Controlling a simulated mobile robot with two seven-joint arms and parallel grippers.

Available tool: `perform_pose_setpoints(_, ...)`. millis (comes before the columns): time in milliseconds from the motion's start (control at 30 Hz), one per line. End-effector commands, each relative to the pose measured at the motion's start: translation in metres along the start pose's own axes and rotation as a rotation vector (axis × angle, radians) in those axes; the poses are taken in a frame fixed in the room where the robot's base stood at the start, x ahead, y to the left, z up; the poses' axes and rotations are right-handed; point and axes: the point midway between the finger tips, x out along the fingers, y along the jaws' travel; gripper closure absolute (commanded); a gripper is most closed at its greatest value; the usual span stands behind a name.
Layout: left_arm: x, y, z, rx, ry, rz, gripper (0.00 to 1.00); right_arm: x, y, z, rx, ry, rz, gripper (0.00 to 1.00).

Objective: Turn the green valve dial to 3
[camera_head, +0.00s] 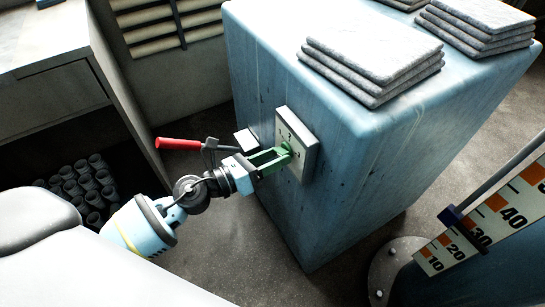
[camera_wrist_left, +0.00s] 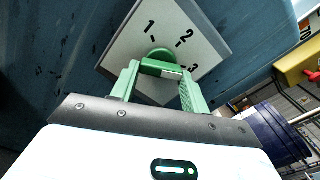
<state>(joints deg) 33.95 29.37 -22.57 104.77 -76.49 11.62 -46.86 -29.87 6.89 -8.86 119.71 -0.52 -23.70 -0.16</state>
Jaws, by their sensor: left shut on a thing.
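The green valve dial (camera_head: 287,147) is on a pale square plate (camera_head: 308,152) on the side of the blue block. In the left wrist view the plate (camera_wrist_left: 205,52) shows the numbers 1, 2 and 3, and the dial (camera_wrist_left: 160,53) sits below them. My left gripper (camera_head: 284,154) has its green fingers at the dial. In the left wrist view its fingertips (camera_wrist_left: 161,70) are on either side of the dial's grip, shut on it. The fingers partly hide the dial, and I cannot tell which number it points to. My right gripper is not in view.
A red-handled lever (camera_head: 178,143) stands out beside my left wrist. Grey slabs (camera_head: 372,60) are stacked on the blue block (camera_head: 340,210). An orange-and-white scale (camera_head: 490,222) stands at the right. Several dark cups (camera_head: 85,185) sit under the bench at left.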

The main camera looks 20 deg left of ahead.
Motion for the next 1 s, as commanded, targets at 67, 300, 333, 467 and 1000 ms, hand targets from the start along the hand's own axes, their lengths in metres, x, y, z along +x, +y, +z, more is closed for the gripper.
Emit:
perform_pose_setpoints(67,0.000,0.000,-0.001,0.004,0.002,0.001,0.77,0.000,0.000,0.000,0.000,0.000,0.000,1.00)
perform_pose_setpoints(300,0.000,0.000,-0.001,0.003,0.002,0.000,0.34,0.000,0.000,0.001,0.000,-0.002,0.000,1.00)
perform_pose_setpoints(333,0.000,0.000,-0.001,0.003,0.002,0.001,0.33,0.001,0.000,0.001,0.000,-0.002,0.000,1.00)
perform_pose_setpoints(467,0.000,0.000,0.000,0.001,0.001,0.000,0.33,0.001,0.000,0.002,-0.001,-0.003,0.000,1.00)
perform_pose_setpoints(1000,-0.050,0.001,-0.003,0.000,0.004,0.002,0.33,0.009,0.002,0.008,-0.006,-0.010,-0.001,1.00)
